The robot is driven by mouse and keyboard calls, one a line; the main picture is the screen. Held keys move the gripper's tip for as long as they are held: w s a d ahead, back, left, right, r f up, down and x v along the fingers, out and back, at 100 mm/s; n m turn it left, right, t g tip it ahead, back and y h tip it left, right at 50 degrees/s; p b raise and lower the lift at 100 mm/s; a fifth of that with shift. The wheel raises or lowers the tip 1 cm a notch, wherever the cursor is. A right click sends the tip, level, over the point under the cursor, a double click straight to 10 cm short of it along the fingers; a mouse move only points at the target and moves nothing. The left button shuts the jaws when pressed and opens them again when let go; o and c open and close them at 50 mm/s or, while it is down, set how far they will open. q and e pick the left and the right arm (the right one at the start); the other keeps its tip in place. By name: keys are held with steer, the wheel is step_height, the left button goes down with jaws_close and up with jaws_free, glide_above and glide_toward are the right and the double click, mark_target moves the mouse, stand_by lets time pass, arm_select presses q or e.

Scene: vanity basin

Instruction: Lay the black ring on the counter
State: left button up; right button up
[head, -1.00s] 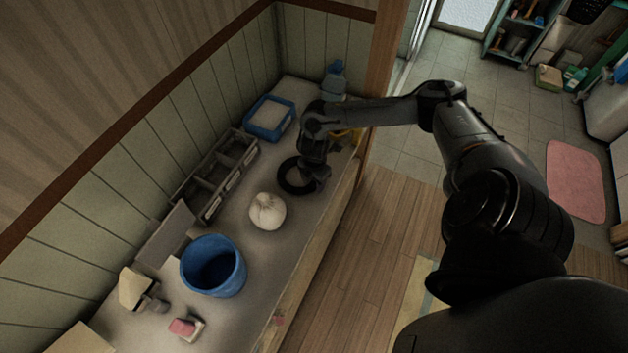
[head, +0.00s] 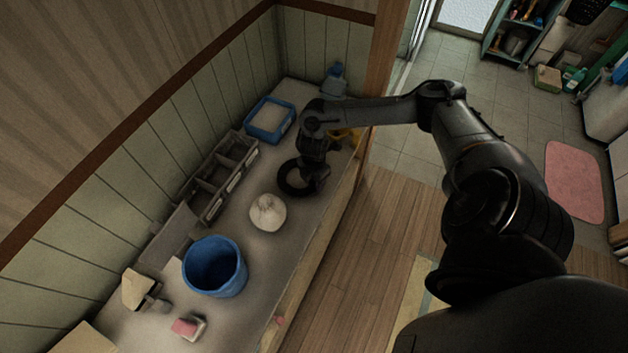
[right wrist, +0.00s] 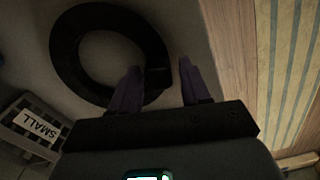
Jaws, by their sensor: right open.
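The black ring (head: 282,180) lies on the grey counter (head: 243,240), beside the counter's front edge; part of it is hidden by my right gripper. In the right wrist view the ring (right wrist: 64,55) looks flat on the counter. My right gripper (head: 316,182) is low over the ring's right side. In the right wrist view my right gripper (right wrist: 160,84) is open, with the near right part of the ring's rim between or just beyond its fingers; I cannot tell if they touch. My left gripper is not in view.
A white sack-like bundle (head: 268,212) and a blue bucket (head: 214,282) stand nearer on the counter. A grey divided tray (head: 222,182) and a blue tub (head: 270,121) line the wall. A yellow thing (head: 347,134) is partly behind my arm.

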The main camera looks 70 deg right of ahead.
steer(key=shift+w+d+r+p, duration=0.1)
steer(key=shift+w+r+p, duration=0.05)
steer(key=shift+r+p, duration=0.65)
steer(key=shift+w+r+p, duration=0.2)
steer(key=shift+r+p, duration=0.45)
steer(key=shift+r, duration=0.2)
steer(key=shift+w+d+r+p, duration=0.1)
steer(key=shift+w+r+p, duration=0.05)
steer(key=shift+r+p, duration=0.65)
steer(key=shift+r, duration=0.25)
steer(key=o, duration=0.6)
steer(key=shift+c, duration=0.2)
step_height(320, 180, up, 11)
steer(key=shift+f, duration=0.1)
